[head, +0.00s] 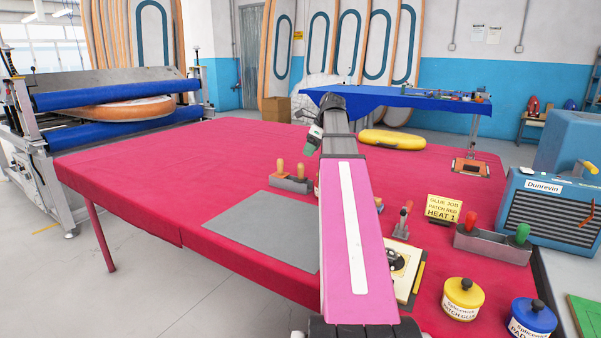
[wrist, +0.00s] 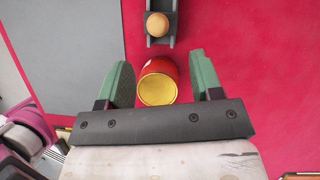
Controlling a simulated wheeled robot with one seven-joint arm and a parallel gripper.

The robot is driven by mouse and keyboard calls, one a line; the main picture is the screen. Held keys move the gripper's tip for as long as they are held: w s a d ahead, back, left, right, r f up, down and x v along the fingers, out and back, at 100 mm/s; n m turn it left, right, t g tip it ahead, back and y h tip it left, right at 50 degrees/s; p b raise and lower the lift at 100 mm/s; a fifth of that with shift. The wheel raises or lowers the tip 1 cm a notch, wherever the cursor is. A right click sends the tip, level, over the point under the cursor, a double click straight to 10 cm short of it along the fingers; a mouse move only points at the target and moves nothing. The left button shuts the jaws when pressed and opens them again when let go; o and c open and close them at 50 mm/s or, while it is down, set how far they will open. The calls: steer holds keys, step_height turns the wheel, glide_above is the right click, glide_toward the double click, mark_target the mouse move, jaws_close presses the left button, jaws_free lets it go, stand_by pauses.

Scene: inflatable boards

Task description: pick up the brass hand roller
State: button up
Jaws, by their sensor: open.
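My gripper (wrist: 163,75) is open, with its green fingers apart. In the wrist view a red round object with a yellow end (wrist: 157,89) shows between the fingers; I cannot tell its height below them, and nothing is gripped. Beyond it is a grey holder (wrist: 167,39) with a tan knob (wrist: 157,24). In the head view this holder (head: 293,185) has two orange-tan handles standing in it. A small red-handled tool (head: 403,218) stands right of my arm. I cannot tell which item is the brass hand roller; my arm hides part of the table.
The red-covered table (head: 150,165) is largely bare at left, with a grey mat (head: 265,232) at the front. To the right are a yellow sign (head: 443,208), a grey tray with red and green handles (head: 492,245), a yellow tub (head: 463,298) and a blue tub (head: 532,318).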

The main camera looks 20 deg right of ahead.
mark_target(301, 179)
steer(key=x, duration=1)
steer(key=shift+a+f, duration=0.1)
steer(key=shift+a, duration=0.1)
steer(key=c, duration=1)
